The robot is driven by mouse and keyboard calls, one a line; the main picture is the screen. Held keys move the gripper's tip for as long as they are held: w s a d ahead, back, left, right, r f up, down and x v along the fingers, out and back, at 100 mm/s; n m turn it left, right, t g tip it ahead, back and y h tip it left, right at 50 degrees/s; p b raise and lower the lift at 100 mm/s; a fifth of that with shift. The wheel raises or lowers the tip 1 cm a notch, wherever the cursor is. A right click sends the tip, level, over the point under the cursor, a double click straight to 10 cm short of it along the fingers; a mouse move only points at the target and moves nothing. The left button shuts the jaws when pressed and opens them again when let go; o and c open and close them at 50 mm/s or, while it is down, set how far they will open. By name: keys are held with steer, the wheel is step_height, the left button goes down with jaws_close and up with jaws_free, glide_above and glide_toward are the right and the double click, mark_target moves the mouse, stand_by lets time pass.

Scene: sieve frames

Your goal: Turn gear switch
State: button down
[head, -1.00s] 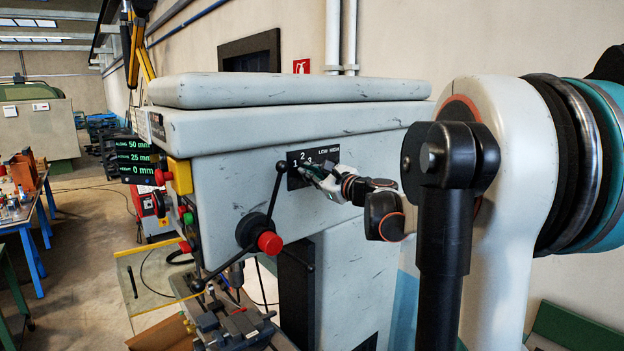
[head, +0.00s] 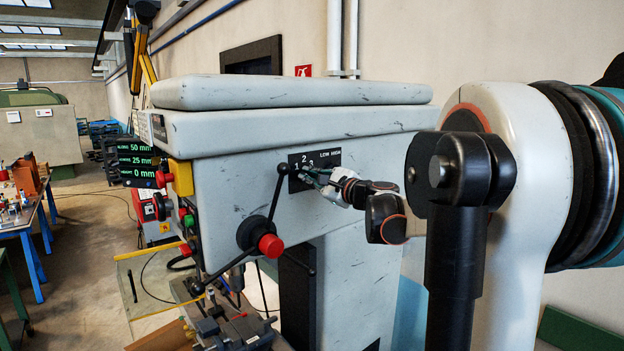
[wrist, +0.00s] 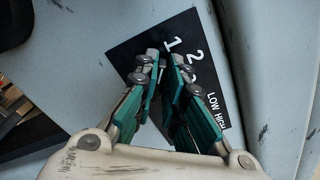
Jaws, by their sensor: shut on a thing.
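A black gear plate (head: 330,157) with the numbers 1, 2, 3 and the words LOW HIGH is on the side of the drill press head. My gripper (head: 312,178) reaches it from the right, with its fingertips at the lower part of the plate. The plate also shows in the wrist view (wrist: 125,55), tilted, with the numbers just beyond the fingertips. There my green-padded fingers (wrist: 166,68) are close together, shut on the gear switch. The switch itself is almost wholly hidden between the fingers, so I cannot tell which number it points to.
The drill press (head: 270,137) has a feed handle with a red hub (head: 270,245) and black spokes; one knobbed spoke (head: 284,169) rises close to the left of my fingers. A green-lit display (head: 137,160) hangs at the left. A workbench (head: 24,220) stands further left.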

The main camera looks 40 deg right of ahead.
steer(key=c, duration=1.7)
jaws_free()
steer(key=shift+s, duration=0.1)
steer(key=s, duration=1.1)
steer(key=shift+s, duration=0.4)
